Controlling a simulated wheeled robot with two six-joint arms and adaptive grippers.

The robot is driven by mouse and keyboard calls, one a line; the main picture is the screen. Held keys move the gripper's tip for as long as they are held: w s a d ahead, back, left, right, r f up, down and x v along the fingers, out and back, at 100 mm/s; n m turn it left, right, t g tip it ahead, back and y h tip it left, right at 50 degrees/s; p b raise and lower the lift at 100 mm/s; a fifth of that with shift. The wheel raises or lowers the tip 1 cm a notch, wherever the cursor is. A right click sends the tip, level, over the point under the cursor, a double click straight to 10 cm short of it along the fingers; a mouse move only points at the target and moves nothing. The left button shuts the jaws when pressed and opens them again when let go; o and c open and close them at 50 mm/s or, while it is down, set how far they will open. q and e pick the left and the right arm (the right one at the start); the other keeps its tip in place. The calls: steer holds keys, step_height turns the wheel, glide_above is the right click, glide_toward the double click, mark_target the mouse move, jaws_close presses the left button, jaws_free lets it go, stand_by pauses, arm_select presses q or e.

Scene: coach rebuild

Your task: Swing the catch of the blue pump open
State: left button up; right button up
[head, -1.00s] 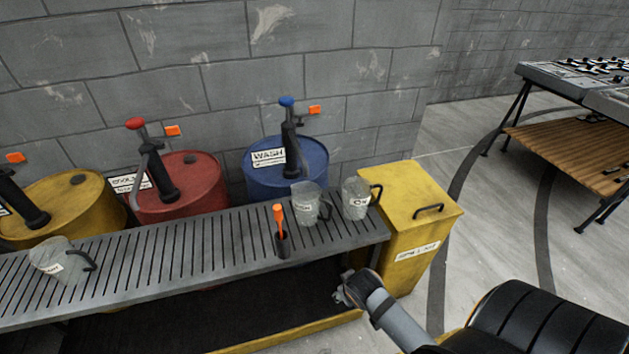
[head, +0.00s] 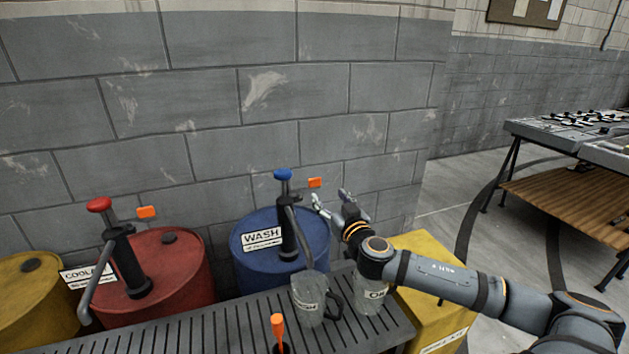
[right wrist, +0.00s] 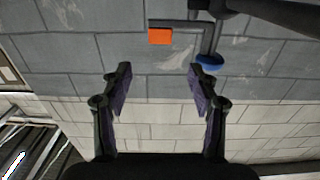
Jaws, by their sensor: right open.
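The blue pump (head: 289,235) stands upright on the blue drum, with a blue knob (head: 283,174) on top. Its catch, an orange tab (head: 315,183), sticks out to the right just below the knob. My right gripper (head: 336,200) is open and empty, just right of and slightly below the catch in the head view. In the right wrist view the catch (right wrist: 160,36) shows beyond the open fingertips (right wrist: 158,75), between them sideways, apart from both. The blue knob (right wrist: 208,61) shows near the right finger there. My left gripper is out of view.
The blue drum (head: 255,272) is labelled WASH. Jugs (head: 307,300) stand on the slatted shelf (head: 190,335) below my right arm. A red drum (head: 190,275) with a red-knobbed pump is at left. A yellow box (head: 420,285) stands at right, and the grey wall (head: 330,110) is behind.

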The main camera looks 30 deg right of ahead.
mark_target(316, 181)
steer(key=x, duration=0.8)
steer(key=shift+w+a+f, duration=0.1)
steer(key=shift+x, duration=1)
steer(key=shift+w+f, duration=0.2)
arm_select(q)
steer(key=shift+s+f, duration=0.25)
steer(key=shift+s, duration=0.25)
arm_select(e)
jaws_close()
